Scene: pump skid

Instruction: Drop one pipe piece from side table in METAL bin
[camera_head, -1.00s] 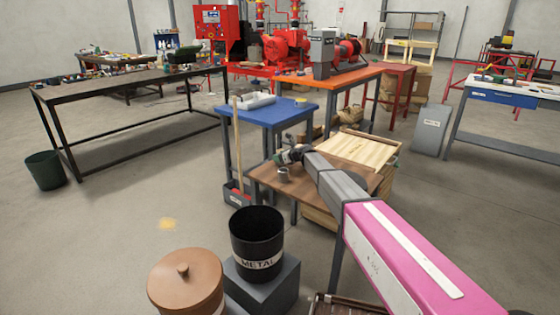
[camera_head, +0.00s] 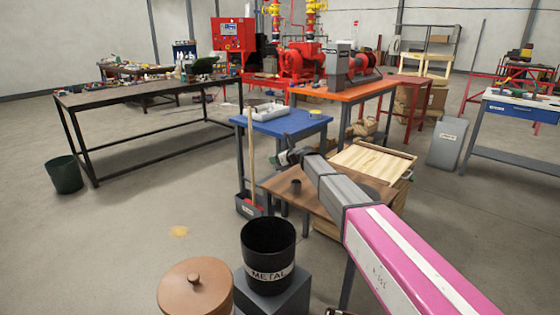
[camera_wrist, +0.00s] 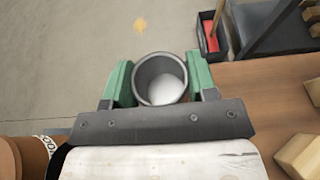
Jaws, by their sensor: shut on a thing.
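My gripper (camera_wrist: 160,82) has green fingers shut on a grey, round, hollow pipe piece (camera_wrist: 160,66), held with its opening towards the wrist camera. In the head view my gripper (camera_head: 286,158) is above the left edge of the brown side table (camera_head: 330,205); the held piece is hard to make out there. The black METAL bin (camera_head: 268,272) stands on a grey block nearer to me, left of my arm. Its interior looks dark and its bottom is hidden.
A terracotta pot with a lid (camera_head: 195,285) stands left of the bin. A dustpan with a wooden handle (camera_head: 250,205) stands by the blue table (camera_head: 285,122). A wooden crate (camera_head: 368,160) sits behind the side table. Open floor lies to the left.

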